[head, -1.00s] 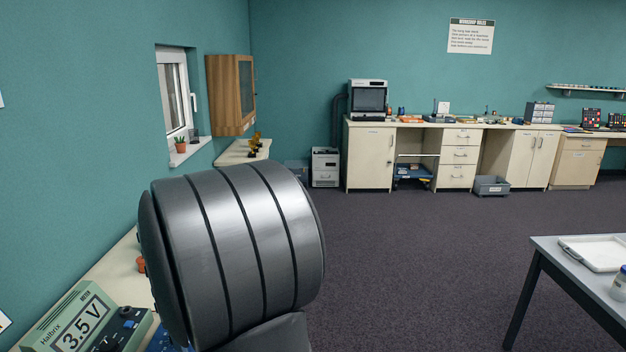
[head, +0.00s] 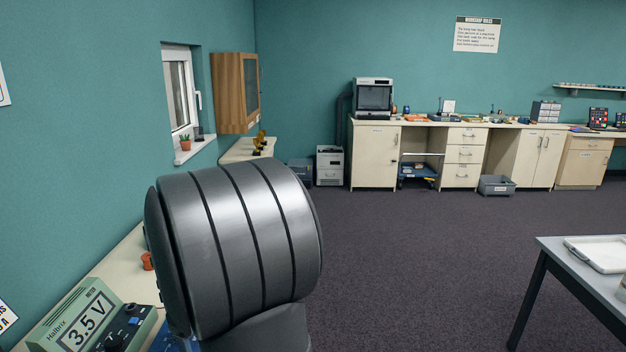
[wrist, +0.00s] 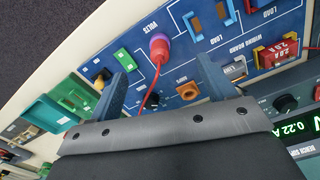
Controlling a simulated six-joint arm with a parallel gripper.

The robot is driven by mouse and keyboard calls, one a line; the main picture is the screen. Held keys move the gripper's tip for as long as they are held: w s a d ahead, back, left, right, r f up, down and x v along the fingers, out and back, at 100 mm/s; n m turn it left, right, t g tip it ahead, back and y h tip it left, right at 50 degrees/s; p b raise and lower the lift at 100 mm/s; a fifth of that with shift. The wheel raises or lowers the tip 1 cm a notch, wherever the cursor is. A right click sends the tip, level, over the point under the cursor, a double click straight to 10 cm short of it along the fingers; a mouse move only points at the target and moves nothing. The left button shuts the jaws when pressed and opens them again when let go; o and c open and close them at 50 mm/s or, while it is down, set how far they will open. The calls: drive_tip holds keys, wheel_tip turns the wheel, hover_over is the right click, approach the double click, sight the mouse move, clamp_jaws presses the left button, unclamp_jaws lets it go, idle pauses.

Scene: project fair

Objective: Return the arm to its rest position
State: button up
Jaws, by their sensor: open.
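My gripper (wrist: 165,60) shows in the wrist view as two blue-grey fingers set wide apart, with nothing held between them. It is over a blue winding board (wrist: 232,48). A purple-and-red plug (wrist: 159,46) with a red lead stands on the board and shows in the gap between the fingers; I cannot tell how far below them it is. In the head view a large dark grey ribbed joint of my own arm fills the lower middle. The gripper is hidden in that view.
A green meter (head: 91,322) reading 3.5 V sits on the left bench (head: 108,262). A bench supply (wrist: 298,125) is close at right. A grey table (head: 560,259) stands right; open floor lies between.

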drive_tip(key=o, duration=0.4)
drive_tip(key=shift+a+r, duration=0.15)
drive_tip(key=shift+a, duration=0.05)
drive_tip(key=a+r+n+t+y, duration=0.2)
drive_tip(key=a+r+n+t, duration=0.2)
drive_tip(key=a+r+n, duration=1.55)
drive_tip(key=w+f, duration=0.1)
drive_tip(key=f, duration=0.3)
drive_tip(key=w+f+n, duration=0.1)
drive_tip(key=f, duration=0.3)
drive_tip(key=w+f+n, duration=0.1)
drive_tip(key=f, duration=0.3)
drive_tip(key=shift+w+d, duration=0.3)
drive_tip(key=shift+w, duration=0.1)
drive_tip(key=v, duration=1)
drive_tip(key=shift+d, duration=0.1)
